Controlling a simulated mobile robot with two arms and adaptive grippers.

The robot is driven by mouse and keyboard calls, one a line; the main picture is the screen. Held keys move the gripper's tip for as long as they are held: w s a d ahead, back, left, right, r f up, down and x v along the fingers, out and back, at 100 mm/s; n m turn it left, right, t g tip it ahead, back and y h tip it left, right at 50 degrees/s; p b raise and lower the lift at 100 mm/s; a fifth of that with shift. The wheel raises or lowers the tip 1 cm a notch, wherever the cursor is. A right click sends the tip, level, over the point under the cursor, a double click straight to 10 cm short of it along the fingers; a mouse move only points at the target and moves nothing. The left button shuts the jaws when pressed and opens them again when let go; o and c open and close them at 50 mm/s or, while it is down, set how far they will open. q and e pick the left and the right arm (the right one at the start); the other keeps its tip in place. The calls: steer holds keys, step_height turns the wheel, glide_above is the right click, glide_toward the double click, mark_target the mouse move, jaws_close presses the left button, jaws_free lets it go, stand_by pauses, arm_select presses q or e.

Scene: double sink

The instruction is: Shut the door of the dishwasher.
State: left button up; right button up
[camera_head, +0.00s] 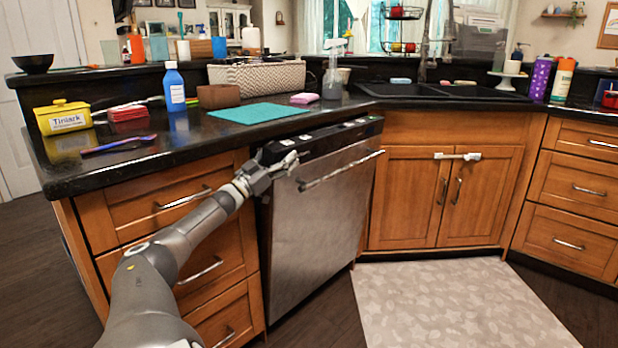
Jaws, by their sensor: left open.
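The dishwasher (320,220) has a stainless steel door below the black counter. The door is nearly upright, and its black top strip with white marks shows under the counter edge. How wide any gap is, I cannot tell. A bar handle (342,168) runs across the upper door. My left gripper (291,162) is open and empty at the upper left corner of the door, beside the handle's left end. Whether it touches the door is unclear. My right gripper is not in view.
Wooden drawers (185,205) stand left of the dishwasher, and a sink cabinet (440,195) stands right. A patterned mat (460,305) lies on the floor in front. The counter holds a blue bottle (174,88), a teal mat (258,113) and a yellow box (63,117).

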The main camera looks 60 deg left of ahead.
arm_select(q)
steer(key=shift+w+d+p, duration=0.1)
steer(key=shift+d+p, duration=0.3)
steer(key=shift+d, duration=0.15)
steer(key=w+d+f+m+h+p, duration=0.1)
steer(key=w+d+f+m+p, duration=0.1)
steer(key=d, duration=0.7)
steer(key=w+d+f+m+h+p, duration=0.1)
steer(key=w+d+f+m+p, duration=0.1)
steer(key=d, duration=0.7)
steer(key=w+d+f+m+h+p, duration=0.1)
steer(key=w+d+f+m+p, duration=0.1)
steer(key=d+f, duration=0.4)
steer(key=d+m+p, duration=0.1)
steer(key=d, duration=0.1)
steer(key=shift+w+d+h, duration=0.25)
steer(key=shift+d+h, duration=0.15)
steer(key=shift+f, duration=0.1)
steer(key=p+v, duration=0.4)
steer(key=v, duration=0.8)
steer(key=shift+s, duration=0.25)
